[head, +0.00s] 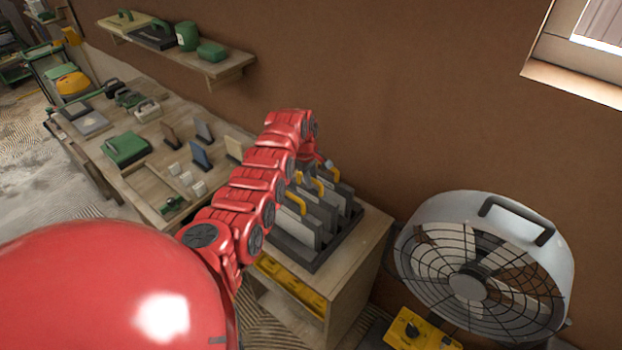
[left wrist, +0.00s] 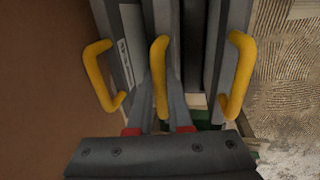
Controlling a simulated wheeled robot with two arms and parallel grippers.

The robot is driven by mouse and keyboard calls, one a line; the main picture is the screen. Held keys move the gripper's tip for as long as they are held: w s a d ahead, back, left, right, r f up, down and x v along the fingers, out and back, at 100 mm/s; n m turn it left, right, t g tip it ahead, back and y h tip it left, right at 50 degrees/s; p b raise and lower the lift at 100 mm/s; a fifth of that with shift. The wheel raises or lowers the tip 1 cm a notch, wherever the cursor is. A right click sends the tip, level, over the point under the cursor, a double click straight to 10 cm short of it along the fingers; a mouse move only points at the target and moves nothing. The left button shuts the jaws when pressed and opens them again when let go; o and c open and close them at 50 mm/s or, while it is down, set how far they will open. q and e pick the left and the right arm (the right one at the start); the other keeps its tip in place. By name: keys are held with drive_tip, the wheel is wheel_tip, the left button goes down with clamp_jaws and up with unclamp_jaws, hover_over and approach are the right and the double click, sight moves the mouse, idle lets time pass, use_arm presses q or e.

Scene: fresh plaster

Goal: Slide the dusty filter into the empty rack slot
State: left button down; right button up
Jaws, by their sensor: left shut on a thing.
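My left gripper (head: 327,163) is above the dark rack (head: 338,242), which stands on a wooden cabinet. In the left wrist view my left gripper (left wrist: 158,128) is shut on the yellow handle (left wrist: 160,72) of the middle grey filter (left wrist: 166,20). A filter with a yellow handle stands on each side of it, a left one (left wrist: 122,35) and a right one (left wrist: 222,25). A dark gap lies between the middle and right filters. I cannot tell how deep the held filter sits in the rack. My right gripper is not in view.
A large grey fan (head: 485,265) stands right of the cabinet (head: 355,275), with a yellow box (head: 420,330) before it. A workbench (head: 150,185) with green tools and small panels is at left. A shelf (head: 225,72) hangs on the brown wall behind.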

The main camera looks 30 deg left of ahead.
use_arm(q)
drive_tip(key=shift+f, duration=0.2)
drive_tip(key=c, duration=0.8)
unclamp_jaws()
drive_tip(key=shift+o, duration=0.2)
drive_tip(key=shift+r+b, duration=0.35)
drive_tip(key=shift+r, duration=0.1)
drive_tip(key=s+r+b, duration=0.3)
drive_tip(key=r+b, duration=0.1)
drive_tip(key=r, duration=1.2)
drive_tip(key=shift+s+a, duration=0.15)
drive_tip(key=shift+r, duration=0.15)
